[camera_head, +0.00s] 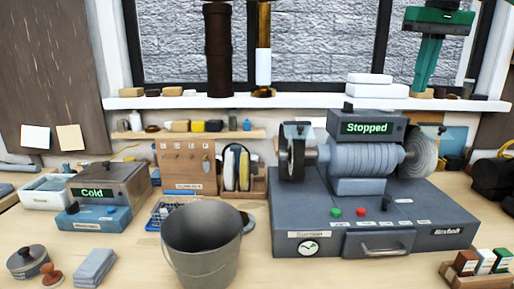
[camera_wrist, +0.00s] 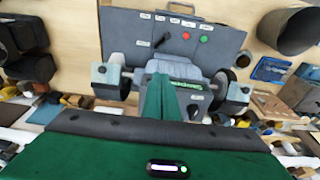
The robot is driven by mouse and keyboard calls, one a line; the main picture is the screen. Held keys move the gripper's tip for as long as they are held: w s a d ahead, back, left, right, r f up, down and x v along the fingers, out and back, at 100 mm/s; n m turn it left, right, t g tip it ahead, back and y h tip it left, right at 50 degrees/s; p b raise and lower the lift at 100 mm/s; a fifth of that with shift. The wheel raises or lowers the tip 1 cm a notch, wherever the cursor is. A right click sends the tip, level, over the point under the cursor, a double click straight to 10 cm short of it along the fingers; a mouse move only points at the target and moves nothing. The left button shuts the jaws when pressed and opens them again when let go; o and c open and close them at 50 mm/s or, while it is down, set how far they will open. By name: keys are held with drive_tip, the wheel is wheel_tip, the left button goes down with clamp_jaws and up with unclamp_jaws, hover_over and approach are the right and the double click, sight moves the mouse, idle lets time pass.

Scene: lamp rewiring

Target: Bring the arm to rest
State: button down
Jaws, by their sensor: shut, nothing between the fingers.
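My green gripper (camera_head: 422,86) hangs at the upper right of the head view, in front of the window and fingers down. It appears over the right end of the grey polishing machine (camera_head: 374,213), apart from it. The fingers are together with nothing between them. In the wrist view my gripper (camera_wrist: 161,66) shows at the middle, with the machine (camera_wrist: 172,38) beyond it, seen upside down. The machine's display reads "Stopped".
A metal bucket (camera_head: 201,245) stands at the front middle of the bench. A grey box (camera_head: 108,188) reading "Cold" is at the left. A white shelf (camera_head: 300,102) runs under the window. A tray of small bottles (camera_head: 460,276) is at the front right.

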drive_tip(key=s+d+f+m+g, duration=0.1)
drive_tip(key=s+f+m, duration=0.2)
drive_tip(key=s+f, duration=1.2)
drive_tip(key=s+d+f+m, duration=0.2)
drive_tip(key=s+f, duration=1.3)
drive_tip(key=f, duration=0.8)
drive_tip(key=shift+s+m+g, duration=0.4)
drive_tip(key=shift+m, duration=0.3)
drive_tip(key=shift+d+r, duration=0.1)
drive_tip(key=shift+w+f, duration=0.25)
drive_tip(key=shift+w, duration=0.35)
